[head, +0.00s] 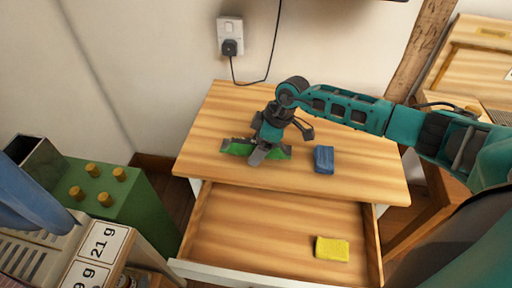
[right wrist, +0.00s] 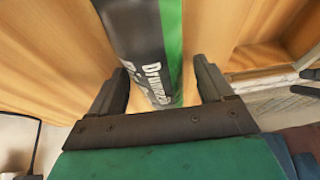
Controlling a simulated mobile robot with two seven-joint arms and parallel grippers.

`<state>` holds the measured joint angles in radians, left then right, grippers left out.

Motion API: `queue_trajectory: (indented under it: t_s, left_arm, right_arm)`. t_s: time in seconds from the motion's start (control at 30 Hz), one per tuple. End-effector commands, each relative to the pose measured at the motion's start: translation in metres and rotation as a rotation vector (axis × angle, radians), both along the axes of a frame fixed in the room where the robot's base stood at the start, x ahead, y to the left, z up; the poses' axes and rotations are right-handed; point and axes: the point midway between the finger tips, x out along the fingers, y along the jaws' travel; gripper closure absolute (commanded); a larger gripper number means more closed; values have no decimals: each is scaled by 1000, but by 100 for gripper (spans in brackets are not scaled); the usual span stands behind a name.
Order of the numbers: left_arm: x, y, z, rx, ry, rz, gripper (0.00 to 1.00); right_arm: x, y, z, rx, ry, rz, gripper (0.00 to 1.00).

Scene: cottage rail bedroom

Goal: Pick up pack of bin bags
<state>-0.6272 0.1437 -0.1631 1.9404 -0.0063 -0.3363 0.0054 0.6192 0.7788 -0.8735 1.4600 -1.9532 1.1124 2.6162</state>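The pack of bin bags (head: 238,149) is a black, grey and green pack lying on the wooden top of a small cabinet in the head view. In the right wrist view the pack (right wrist: 150,50), with white lettering, runs between my two fingers. My right gripper (head: 262,158) reaches down over the pack's middle and hides part of it. In the right wrist view its fingers (right wrist: 162,80) are spread on either side of the pack, with a gap visible on the right side.
A blue block (head: 324,159) lies on the cabinet top (head: 370,175), right of the pack. The open drawer (head: 235,225) below holds a yellow sponge (head: 332,249). A green box with yellow knobs (head: 130,200) stands at left. A socket with plug (head: 230,38) is on the wall.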

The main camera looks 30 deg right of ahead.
Motion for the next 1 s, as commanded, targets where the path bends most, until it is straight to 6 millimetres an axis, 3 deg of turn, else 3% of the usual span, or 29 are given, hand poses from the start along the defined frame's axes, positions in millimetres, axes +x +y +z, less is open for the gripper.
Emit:
queue_trajectory:
  t_s: [0.07,0.67,0.93,1.0]
  left_arm:
    - [0,0,0,0,0,0,0]
    - [1,0,1,0,-2,1,0]
    - [2,0,2,0,-5,2,0]
    - [2,0,2,0,-5,2,0]
  right_arm:
    - [0,0,0,0,0,0,28]
    - [0,0,1,0,0,0,85]
    - [1,0,3,1,-2,0,85]
    - [1,0,6,1,-4,0,99]
